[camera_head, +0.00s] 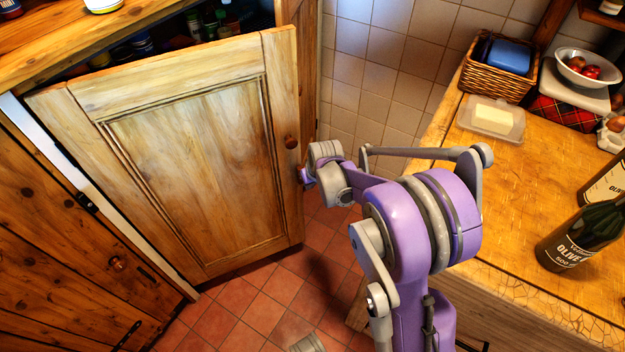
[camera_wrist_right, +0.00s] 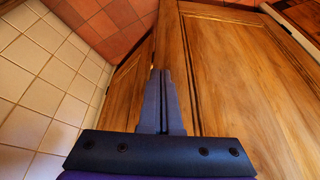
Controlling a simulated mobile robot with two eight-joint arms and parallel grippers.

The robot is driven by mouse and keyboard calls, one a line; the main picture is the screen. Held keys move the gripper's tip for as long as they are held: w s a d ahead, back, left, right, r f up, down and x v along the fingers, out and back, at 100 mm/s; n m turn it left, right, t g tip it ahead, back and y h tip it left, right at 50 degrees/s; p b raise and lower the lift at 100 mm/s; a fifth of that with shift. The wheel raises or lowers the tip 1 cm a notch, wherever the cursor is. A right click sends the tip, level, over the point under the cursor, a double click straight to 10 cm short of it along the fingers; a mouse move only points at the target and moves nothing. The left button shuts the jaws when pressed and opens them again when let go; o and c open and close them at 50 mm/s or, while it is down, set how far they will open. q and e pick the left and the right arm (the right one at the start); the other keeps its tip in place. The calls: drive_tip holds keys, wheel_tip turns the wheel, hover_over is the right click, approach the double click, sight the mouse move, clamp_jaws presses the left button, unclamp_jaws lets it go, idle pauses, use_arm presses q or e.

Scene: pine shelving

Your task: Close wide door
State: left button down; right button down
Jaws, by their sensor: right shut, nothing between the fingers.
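The wide door (camera_head: 190,165) is a pale wooden panel with a small round knob (camera_head: 290,142) near its right edge. It stands ajar, with dark cupboard space and jars showing above and behind it. My right gripper (camera_head: 305,178) is at the door's right edge, below the knob, mostly hidden by its own wrist in the head view. In the right wrist view, the fingers (camera_wrist_right: 160,85) are shut and empty, in front of the edge of the door (camera_wrist_right: 245,70). I cannot tell whether they touch it. My left gripper is not in view.
A wooden counter (camera_head: 500,175) on the right holds a basket (camera_head: 497,70), a butter dish (camera_head: 492,118) and a dark olive oil bottle (camera_head: 580,238). A darker wooden cupboard (camera_head: 60,240) is at left. Red tiled floor (camera_head: 265,315) is open below the door.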

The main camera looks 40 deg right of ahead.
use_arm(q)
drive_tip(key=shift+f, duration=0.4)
use_arm(e)
drive_tip(key=shift+w+d+f, duration=0.15)
drive_tip(key=shift+w+f, duration=0.05)
drive_tip(key=shift+w, duration=0.55)
drive_tip(key=shift+w+d+f, duration=0.15)
drive_tip(key=shift+w+f, duration=0.1)
drive_tip(key=shift+w, duration=0.45)
drive_tip(key=shift+w+d+f, duration=0.15)
drive_tip(key=shift+w+f, duration=0.05)
drive_tip(key=shift+w, duration=0.55)
